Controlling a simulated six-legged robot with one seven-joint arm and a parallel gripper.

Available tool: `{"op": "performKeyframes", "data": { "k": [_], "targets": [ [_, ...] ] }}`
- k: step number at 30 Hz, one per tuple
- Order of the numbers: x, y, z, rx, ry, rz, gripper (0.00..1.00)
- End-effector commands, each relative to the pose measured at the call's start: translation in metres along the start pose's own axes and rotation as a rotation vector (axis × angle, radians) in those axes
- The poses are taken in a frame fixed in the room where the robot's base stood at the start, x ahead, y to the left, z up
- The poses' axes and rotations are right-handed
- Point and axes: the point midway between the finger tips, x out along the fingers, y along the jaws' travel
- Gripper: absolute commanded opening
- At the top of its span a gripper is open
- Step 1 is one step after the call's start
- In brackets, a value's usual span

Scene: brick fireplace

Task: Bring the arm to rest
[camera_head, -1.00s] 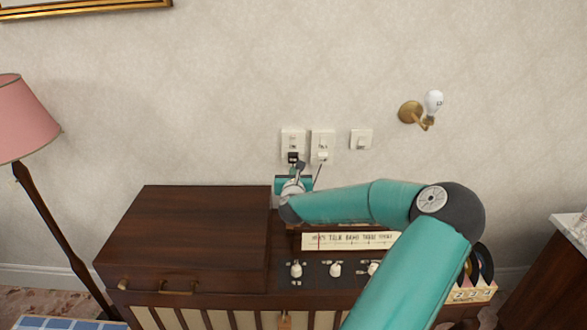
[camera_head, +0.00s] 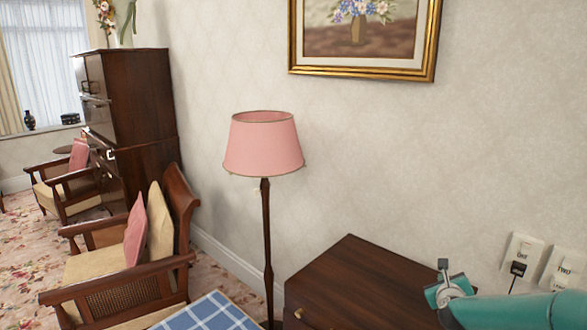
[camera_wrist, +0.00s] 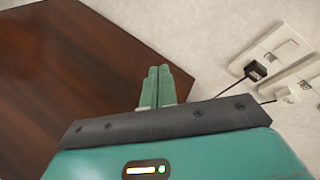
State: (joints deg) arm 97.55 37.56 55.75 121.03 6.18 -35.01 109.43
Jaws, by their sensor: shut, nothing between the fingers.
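My gripper (camera_wrist: 158,80) shows in the wrist view with its two green fingers closed together and nothing between them. In the head view the gripper (camera_head: 443,266) is at the lower right, at the end of my teal arm. It appears over the right part of a dark wooden cabinet top (camera_head: 365,280). The same dark wood surface (camera_wrist: 75,65) lies beyond the fingers in the wrist view. Most of my arm is outside the head view.
Wall sockets (camera_head: 523,250) with a black plug (camera_head: 517,268) are to the right of the gripper. A pink floor lamp (camera_head: 263,145) stands left of the cabinet. A framed picture (camera_head: 432,55) hangs above. An armchair (camera_head: 110,262) and blue checked cloth (camera_head: 208,315) are at left.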

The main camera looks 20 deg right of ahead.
Motion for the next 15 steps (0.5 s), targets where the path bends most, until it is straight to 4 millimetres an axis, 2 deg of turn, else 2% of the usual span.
{"op": "performKeyframes", "data": {
  "k": [1,6,9,15],
  "targets": [
    [-0.005,0.029,0.017,-0.138,-0.003,0.068,0.00],
    [-0.034,0.103,0.053,-0.575,-0.017,0.265,0.00],
    [-0.058,0.136,0.071,-0.823,-0.040,0.360,0.00],
    [-0.117,0.184,0.102,-1.289,-0.114,0.513,0.00]
  ]
}}
